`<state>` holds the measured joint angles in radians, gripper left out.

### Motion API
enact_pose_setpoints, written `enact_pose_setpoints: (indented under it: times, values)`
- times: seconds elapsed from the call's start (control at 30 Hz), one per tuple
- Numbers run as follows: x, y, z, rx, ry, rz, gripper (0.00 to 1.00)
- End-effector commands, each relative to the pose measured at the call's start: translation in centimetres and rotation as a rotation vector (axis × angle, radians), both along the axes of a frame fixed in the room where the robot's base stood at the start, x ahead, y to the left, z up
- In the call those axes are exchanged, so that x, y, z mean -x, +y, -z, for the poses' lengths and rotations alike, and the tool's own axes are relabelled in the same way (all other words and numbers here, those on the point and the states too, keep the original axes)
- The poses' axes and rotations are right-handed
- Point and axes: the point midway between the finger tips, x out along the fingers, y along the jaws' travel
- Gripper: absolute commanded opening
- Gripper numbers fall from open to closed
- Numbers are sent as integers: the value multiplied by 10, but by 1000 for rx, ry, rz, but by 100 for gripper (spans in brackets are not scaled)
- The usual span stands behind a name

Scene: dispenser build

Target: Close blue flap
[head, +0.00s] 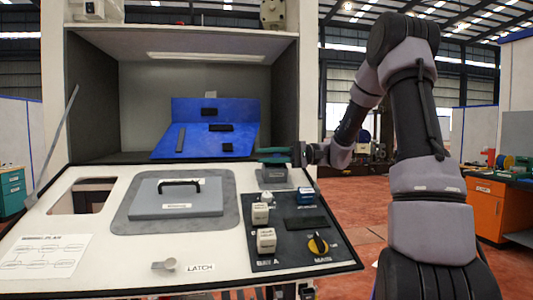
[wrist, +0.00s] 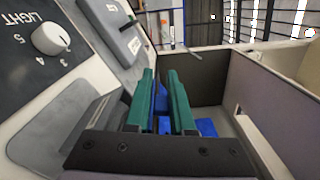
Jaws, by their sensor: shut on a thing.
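The blue flap (head: 195,143) is inside the open bay of the machine. It shows a sloping front part and a steeper back part, with several dark pieces on it. My gripper (head: 262,157) is at the flap's right edge, by the bay's front right corner. In the wrist view, the green fingers (wrist: 161,75) are close together, with blue (wrist: 206,127) showing between and beside them. They are shut on what looks like the flap's edge; the fingers hide the exact contact.
A sloping white panel (head: 120,225) fronts the bay, with a grey handled lid (head: 178,205), a square opening (head: 82,197) and a dark control board (head: 290,245). The wrist view shows a white LIGHT knob (wrist: 52,38). The bay's dark side wall (head: 285,105) stands close to my gripper.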

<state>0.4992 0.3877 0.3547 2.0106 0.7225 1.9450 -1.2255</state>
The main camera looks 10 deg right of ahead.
Motion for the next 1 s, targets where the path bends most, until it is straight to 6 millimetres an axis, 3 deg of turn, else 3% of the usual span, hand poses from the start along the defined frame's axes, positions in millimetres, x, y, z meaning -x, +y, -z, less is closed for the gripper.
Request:
enact_pose_setpoints:
  times: [0.37, 0.93, 0.97, 1.0]
  values:
    - [2, 0, 8, -2, -169, 1, 0]
    - [2, 0, 10, -1, -198, 1, 0]
    - [2, 0, 10, -1, -198, 1, 29]
    - [2, 0, 10, -1, -198, 1, 45]
